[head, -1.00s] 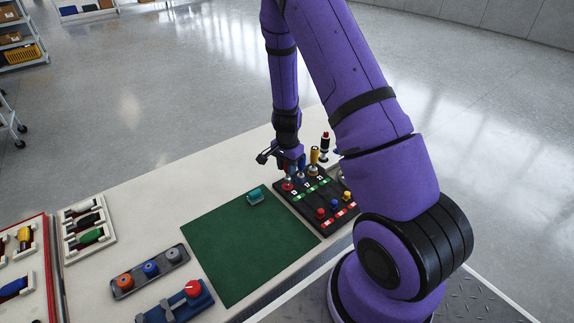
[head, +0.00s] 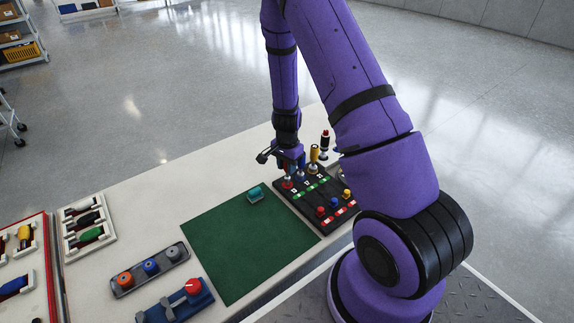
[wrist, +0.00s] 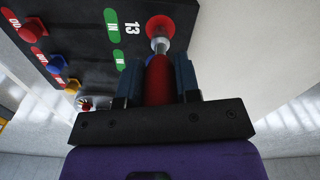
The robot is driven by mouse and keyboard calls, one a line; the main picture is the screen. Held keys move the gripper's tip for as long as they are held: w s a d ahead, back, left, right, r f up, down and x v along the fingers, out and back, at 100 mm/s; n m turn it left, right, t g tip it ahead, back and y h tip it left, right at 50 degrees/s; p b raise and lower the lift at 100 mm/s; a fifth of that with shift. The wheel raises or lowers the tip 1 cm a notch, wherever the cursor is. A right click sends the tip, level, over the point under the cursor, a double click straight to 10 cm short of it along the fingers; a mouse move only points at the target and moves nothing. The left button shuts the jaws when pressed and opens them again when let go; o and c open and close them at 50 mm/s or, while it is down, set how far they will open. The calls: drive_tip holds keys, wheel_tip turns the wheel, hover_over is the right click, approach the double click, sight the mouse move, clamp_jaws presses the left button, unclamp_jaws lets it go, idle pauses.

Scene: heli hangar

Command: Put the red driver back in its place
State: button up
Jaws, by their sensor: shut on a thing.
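My gripper (head: 289,163) is over the far left corner of the black board (head: 318,201). In the wrist view its fingers (wrist: 158,80) are shut on the red handle of the red driver (wrist: 159,78). The driver's silver shaft points to a red round part (wrist: 160,27) on the board, beside a green label. It seems to meet that part, but I cannot tell whether it touches. In the head view the handle is mostly hidden by my gripper. Open tool trays lie at the left: one white tray (head: 72,245) holds a green-handled tool (head: 91,235).
A yellow-handled driver (head: 314,155) stands on the board close to my gripper. Red (head: 320,212), blue (head: 334,202) and yellow (head: 347,194) knobs line its near side. A green mat (head: 240,245) with a teal block (head: 256,194) and a grey rack (head: 150,269) lie left.

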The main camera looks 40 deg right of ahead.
drive_tip(key=shift+f, duration=0.75)
idle(0.4)
drive_tip(key=o, duration=1)
drive_tip(key=shift+c, duration=0.2)
drive_tip(key=shift+r, duration=3.75)
